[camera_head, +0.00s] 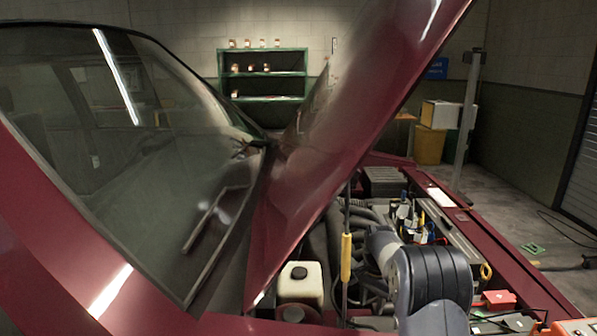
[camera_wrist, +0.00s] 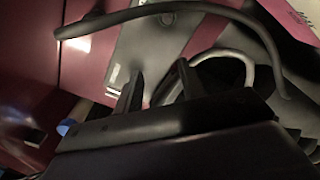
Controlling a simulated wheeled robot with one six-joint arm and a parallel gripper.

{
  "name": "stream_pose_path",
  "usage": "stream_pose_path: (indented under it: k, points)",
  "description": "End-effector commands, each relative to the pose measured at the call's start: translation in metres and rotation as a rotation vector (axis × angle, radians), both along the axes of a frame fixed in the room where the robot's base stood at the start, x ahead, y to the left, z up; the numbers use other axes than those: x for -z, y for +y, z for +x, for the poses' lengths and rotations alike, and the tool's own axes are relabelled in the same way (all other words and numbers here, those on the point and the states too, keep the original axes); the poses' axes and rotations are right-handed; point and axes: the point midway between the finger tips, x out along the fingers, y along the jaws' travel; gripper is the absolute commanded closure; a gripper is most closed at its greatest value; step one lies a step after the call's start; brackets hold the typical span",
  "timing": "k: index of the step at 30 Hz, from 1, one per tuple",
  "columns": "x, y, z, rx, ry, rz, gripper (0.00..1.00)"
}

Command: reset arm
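My arm (camera_head: 432,278) reaches into the engine bay of a dark red car from the bottom right of the head view. My gripper (camera_wrist: 160,80) shows in the wrist view with its two dark fingers apart and nothing visible between them. In the head view the fingers are hidden behind or below the arm. A black hose (camera_wrist: 175,7) curves above the fingers in the wrist view, and a lighter grey curved pipe (camera_wrist: 236,55) lies just right of them. I cannot tell whether the fingers touch anything.
The raised hood (camera_head: 345,140) slants over the bay. A red box (camera_head: 497,299) lies to the right. Green shelves (camera_head: 262,75) stand at the back wall. Open floor shows right of the car.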

Motion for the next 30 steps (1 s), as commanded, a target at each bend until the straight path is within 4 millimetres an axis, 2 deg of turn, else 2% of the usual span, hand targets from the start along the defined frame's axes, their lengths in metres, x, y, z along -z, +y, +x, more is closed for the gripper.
stream_pose_path:
  k: [15,30]
  points:
    - [0.000,0.000,0.049,0.000,-0.001,0.000,0.62]
    - [0.000,0.000,0.082,0.000,-0.001,0.000,0.62]
